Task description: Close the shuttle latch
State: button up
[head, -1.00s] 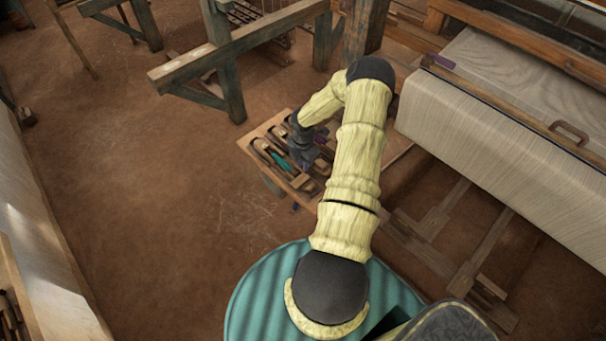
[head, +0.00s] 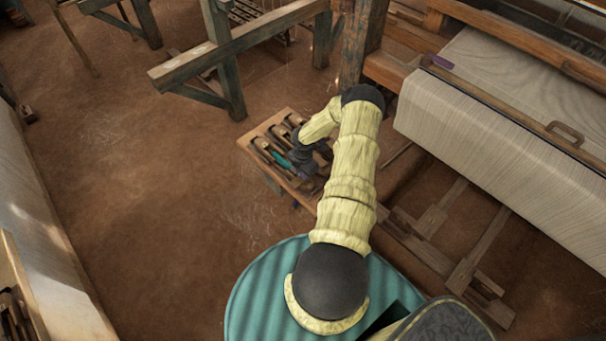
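A wooden tray (head: 247,143) on the floor stand left of the loom holds several slim wooden shuttles (head: 276,135) lying side by side. One of them carries a teal bobbin (head: 282,160). My gripper (head: 304,166) is low over the right part of the tray, close beside the teal bobbin. Its dark fingers are small and partly hidden by my arm, so I cannot tell whether they are open, shut or touching a shuttle. I cannot make out a shuttle latch. My forearm hides the tray's right end.
The loom with its pale cloth roll (head: 500,140) stands at the right, with a purple piece (head: 438,61) on it. A wooden beam frame (head: 235,45) stands behind the tray. Wooden treadles (head: 435,225) lie low at the right. The earthen floor left of the tray is clear.

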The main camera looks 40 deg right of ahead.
jog(key=shift+m+b, duration=0.4)
jog(key=shift+b, duration=0.1)
grip_shut()
jog(key=shift+f+m+b, duration=0.15)
jog(key=shift+m+b, duration=1.05)
jog(key=m+b, duration=0.3)
jog(key=m, duration=0.2)
jog(key=shift+b, duration=0.3)
jog(key=m+b, duration=0.2)
jog(key=m, duration=0.3)
jog(key=m+b, duration=0.2)
jog(key=m, duration=0.2)
jog(key=shift+m, duration=0.4)
jog(key=shift+r, duration=0.2)
jog(key=shift+o, duration=1.6)
grip_release()
